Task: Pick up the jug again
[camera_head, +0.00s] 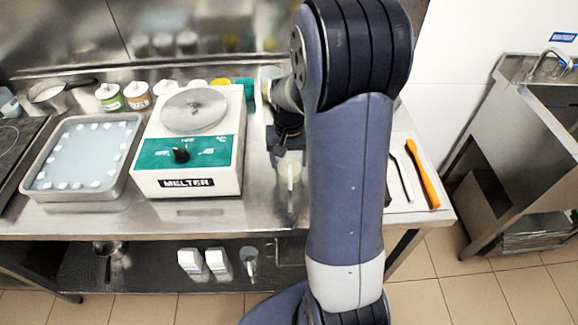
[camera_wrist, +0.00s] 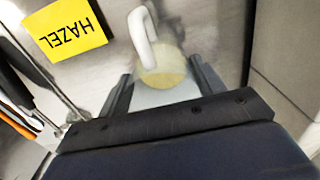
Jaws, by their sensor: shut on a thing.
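The jug (camera_head: 289,168) is a translucent vessel with a pale yellow content and a white handle. It stands on or just over the steel counter, right of the melter (camera_head: 190,140); whether it touches the counter I cannot tell. In the wrist view the jug (camera_wrist: 161,72) is between the two dark fingers of my gripper (camera_wrist: 163,88), its white handle pointing away from the gripper. My gripper (camera_head: 288,140) is shut on the jug. My arm hides part of the counter behind it.
A yellow HAZEL label (camera_wrist: 64,37) lies near the jug. An orange-handled spatula (camera_head: 422,175) and a white one lie at the counter's right. A tray (camera_head: 130,122) stands left of the melter, jars (camera_head: 110,98) behind. A sink (camera_head: 545,75) is at the far right.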

